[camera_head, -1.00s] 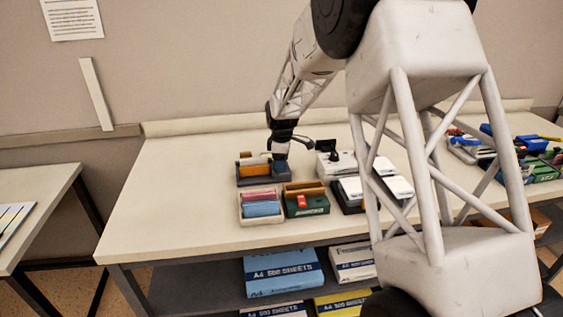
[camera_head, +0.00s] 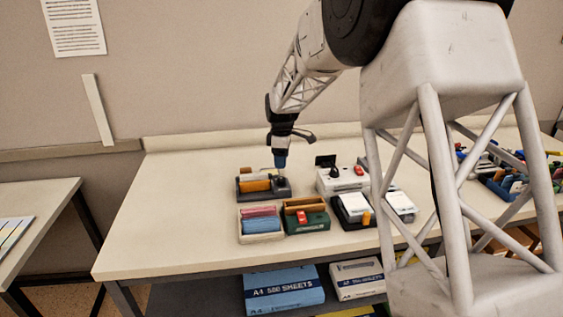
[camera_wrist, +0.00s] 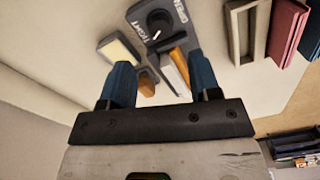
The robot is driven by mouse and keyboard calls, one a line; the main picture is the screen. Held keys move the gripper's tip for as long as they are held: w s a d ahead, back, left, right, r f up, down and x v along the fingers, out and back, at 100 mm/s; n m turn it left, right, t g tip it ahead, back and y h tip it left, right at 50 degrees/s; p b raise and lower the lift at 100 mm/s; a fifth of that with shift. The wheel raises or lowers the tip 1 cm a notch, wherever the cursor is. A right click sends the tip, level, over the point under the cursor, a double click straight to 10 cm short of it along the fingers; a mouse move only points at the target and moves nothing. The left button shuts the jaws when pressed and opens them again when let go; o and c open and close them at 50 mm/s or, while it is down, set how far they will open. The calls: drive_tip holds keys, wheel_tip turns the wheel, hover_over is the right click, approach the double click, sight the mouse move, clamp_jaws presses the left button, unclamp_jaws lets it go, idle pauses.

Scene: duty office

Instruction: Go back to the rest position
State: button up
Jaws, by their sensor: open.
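My gripper (camera_head: 281,160) is above the right end of a dark grey block (camera_head: 284,188) on the long table. In the wrist view its two blue fingers (camera_wrist: 163,82) are spread apart with nothing held between them. The same block shows beyond the fingers in the wrist view, with a round black knob (camera_wrist: 159,23) and white lettering beside it. An orange piece (camera_head: 255,186) and paler pieces lie in the block. My arm reaches in from the upper right.
In front stand a cream tray (camera_head: 262,237) with pink and blue pieces and a green box (camera_head: 309,222). A white device (camera_head: 343,180) and dark-based holder (camera_head: 353,212) are to the right. Paper packs (camera_head: 284,288) lie below. The table's left part (camera_head: 180,215) is clear.

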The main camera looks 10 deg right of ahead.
drive_tip(key=s+d+r+m+t, duration=0.1)
drive_tip(key=s+r+m, duration=0.4)
drive_tip(key=s, duration=0.7)
drive_tip(key=s+d+r+m, duration=0.1)
drive_tip(key=s+r+m, duration=0.1)
drive_tip(key=s+r, duration=0.75)
drive_tip(key=s+f+m, duration=0.2)
drive_tip(key=s+m, duration=0.2)
drive_tip(key=s, duration=1.1)
drive_tip(key=s+d+f+m+t, duration=0.1)
drive_tip(key=s+f+m, duration=0.2)
drive_tip(key=s, duration=1.2)
drive_tip(key=shift+d+m+t, duration=0.15)
drive_tip(key=shift+m+t, duration=0.15)
drive_tip(key=shift+m, duration=0.1)
